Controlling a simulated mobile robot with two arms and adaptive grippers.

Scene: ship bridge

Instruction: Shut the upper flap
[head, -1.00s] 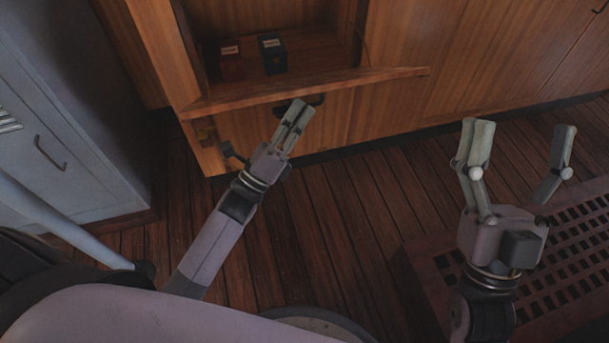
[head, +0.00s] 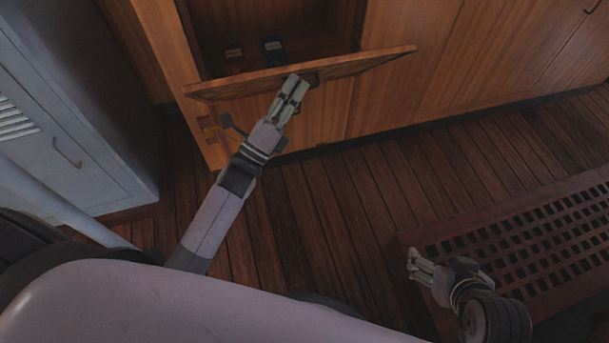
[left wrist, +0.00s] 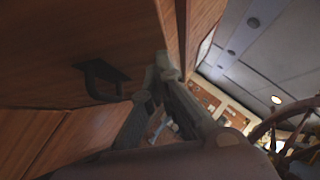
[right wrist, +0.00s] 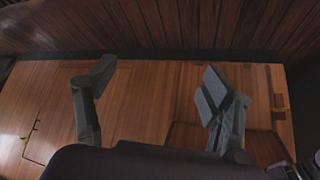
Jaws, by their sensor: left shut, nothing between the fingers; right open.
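The upper flap (head: 330,72) is a wooden panel hinged along its lower edge. It is partly raised, tilted out from the cabinet, and the opening above it still shows. My left gripper (head: 295,84) is shut and empty, with its fingertips at the flap's outer underside; contact looks likely but is hard to tell. In the left wrist view the fingers (left wrist: 168,72) reach up against the wood beside a dark handle (left wrist: 101,79). My right gripper (head: 415,265) is low at the right, far from the flap. In the right wrist view its fingers (right wrist: 158,88) are spread with nothing between.
Inside the cabinet stand a dark box (head: 273,50) and a red box (head: 233,55), partly hidden by the flap. A grey locker (head: 70,125) stands at left. A raised grating (head: 410,245) lies at right. The wooden floor between is clear.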

